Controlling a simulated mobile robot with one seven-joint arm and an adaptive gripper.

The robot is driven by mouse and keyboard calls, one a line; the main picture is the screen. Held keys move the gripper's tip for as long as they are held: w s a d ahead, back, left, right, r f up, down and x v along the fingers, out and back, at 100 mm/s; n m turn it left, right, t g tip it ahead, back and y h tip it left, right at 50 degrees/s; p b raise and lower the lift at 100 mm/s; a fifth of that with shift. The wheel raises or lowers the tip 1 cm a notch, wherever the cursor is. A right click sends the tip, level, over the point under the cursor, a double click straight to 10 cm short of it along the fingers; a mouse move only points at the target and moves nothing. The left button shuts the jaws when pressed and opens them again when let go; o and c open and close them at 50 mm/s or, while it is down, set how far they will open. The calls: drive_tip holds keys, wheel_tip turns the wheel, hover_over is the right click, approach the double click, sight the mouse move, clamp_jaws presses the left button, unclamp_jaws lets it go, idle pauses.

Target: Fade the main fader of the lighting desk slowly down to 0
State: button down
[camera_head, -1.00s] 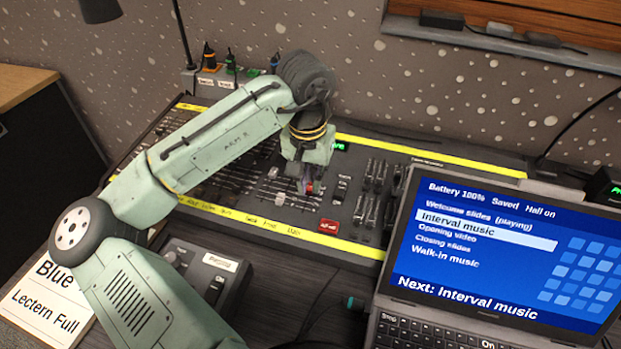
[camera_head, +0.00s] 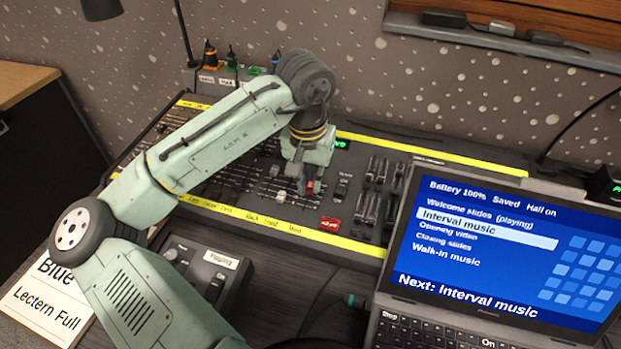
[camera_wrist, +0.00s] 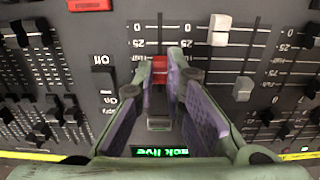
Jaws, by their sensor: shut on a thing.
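The lighting desk (camera_head: 346,245) lies across the middle of the head view, under my arm. My gripper (camera_head: 307,190) reaches down to its fader area. In the wrist view my gripper's fingers (camera_wrist: 158,72) are closed on both sides of a red fader cap (camera_wrist: 157,75). The red cap stands in its slot, further from the 0 mark than the 25 line. The same red cap shows only partly in the head view (camera_head: 310,187). A small green lit display (camera_wrist: 160,152) shows between the finger bases.
A white-capped fader (camera_wrist: 219,29) stands beside the gripped one, near its 0 mark. Black faders flank both sides. A red button (camera_head: 329,224) sits at the desk's near edge. An open laptop (camera_head: 490,250) stands at right, and a small control box (camera_head: 200,270) is in front.

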sight(305, 206)
drive_tip(key=shift+s+a+f, duration=0.1)
drive_tip(key=shift+s+a, duration=0.1)
drive_tip(key=shift+s, duration=0.4)
drive_tip(key=shift+s+a+f, duration=0.1)
drive_tip(key=shift+s+a, duration=0.1)
drive_tip(key=shift+s, duration=0.45)
drive_tip(key=shift+s+a, duration=0.2)
drive_tip(key=shift+s, duration=0.4)
idle(4.5)
drive_tip(key=c, duration=1.9)
unclamp_jaws()
drive_tip(key=shift+r, duration=0.15)
wheel_tip(305, 206, up, 4)
drive_tip(key=p, duration=0.4)
drive_tip(key=shift+r+p, duration=0.55)
drive_tip(key=shift+r, duration=0.35)
